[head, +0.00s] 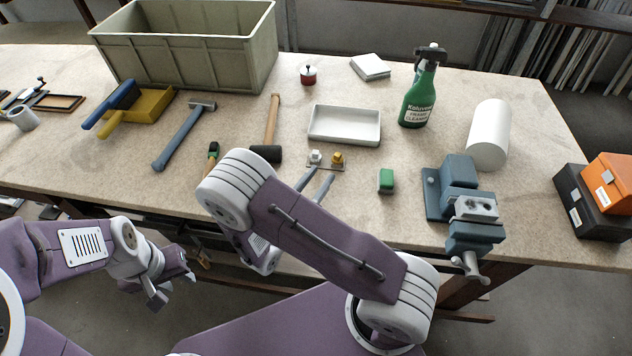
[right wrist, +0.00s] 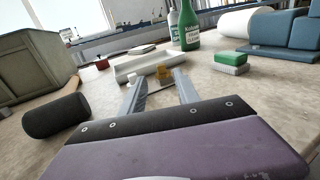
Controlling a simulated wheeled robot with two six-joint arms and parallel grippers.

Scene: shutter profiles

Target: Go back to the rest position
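My left gripper (head: 176,281) is at the lower left in the head view, in front of the table's front edge, with its fingers spread and nothing between them. My right gripper (head: 316,181) reaches over the table from behind my purple arm link, which hides part of it. In the right wrist view its two grey fingers (right wrist: 159,92) stand apart with nothing held. Beyond its fingertips is a small plate with a white knob (head: 315,156) and a yellow knob (head: 337,159). I cannot tell whether the fingertips touch it.
The table (head: 400,215) carries a crate (head: 180,55), a hammer (head: 184,135), a black-headed mallet (head: 266,152), a white tray (head: 345,125), a green-and-white block (head: 386,181), a spray bottle (head: 420,95), a white roll (head: 488,135) and a blue vise (head: 462,205). Floor shows in front.

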